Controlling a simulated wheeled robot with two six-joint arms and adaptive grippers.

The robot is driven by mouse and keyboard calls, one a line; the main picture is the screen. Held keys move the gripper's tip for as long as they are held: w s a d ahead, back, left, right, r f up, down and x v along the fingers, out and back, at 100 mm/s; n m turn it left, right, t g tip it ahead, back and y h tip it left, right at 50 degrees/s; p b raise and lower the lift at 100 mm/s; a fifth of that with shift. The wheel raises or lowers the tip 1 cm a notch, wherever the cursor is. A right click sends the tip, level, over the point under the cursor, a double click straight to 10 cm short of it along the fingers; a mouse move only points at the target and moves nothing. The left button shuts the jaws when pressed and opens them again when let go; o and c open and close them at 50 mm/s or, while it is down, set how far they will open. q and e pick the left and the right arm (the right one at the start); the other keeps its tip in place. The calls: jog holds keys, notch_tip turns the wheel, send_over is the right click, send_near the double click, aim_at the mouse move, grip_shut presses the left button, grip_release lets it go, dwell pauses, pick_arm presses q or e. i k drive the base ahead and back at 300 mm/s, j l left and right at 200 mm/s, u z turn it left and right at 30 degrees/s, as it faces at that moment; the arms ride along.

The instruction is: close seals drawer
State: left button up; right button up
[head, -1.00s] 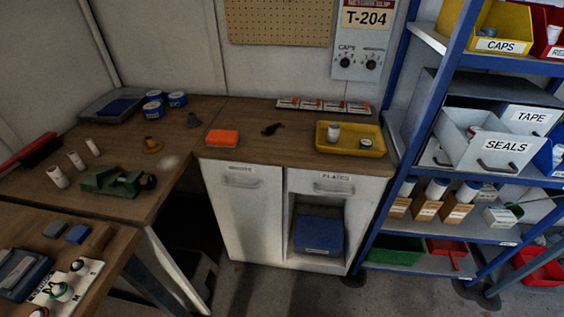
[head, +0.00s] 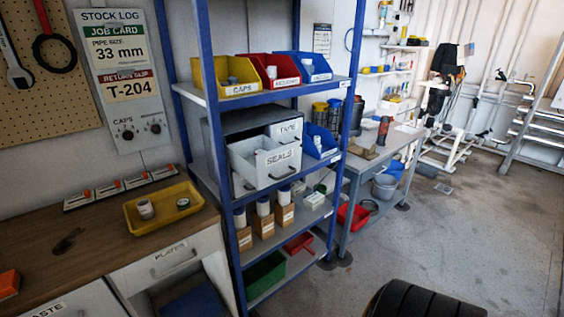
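The seals drawer (head: 277,165) is a light grey drawer with a "SEALS" label, on the middle shelf of the blue shelving rack. It is pulled out from its grey cabinet (head: 240,122), and its open top shows. A dark bar handle is on its front, below the label. The tape drawer (head: 288,128), labelled "TAPE", sits above and behind it and looks shut. Neither of my grippers shows in the head view.
The blue rack (head: 216,150) holds yellow, red and blue bins (head: 311,66) above, and bottles and boxes below. A workbench (head: 95,235) with a yellow tray (head: 160,222) stands left. A grey table (head: 352,190) stands right. Open floor (head: 450,235) lies right; a black ribbed object (head: 425,302) shows at the bottom.

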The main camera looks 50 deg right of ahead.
aim_at(280, 162)
jog(key=z, duration=1.5)
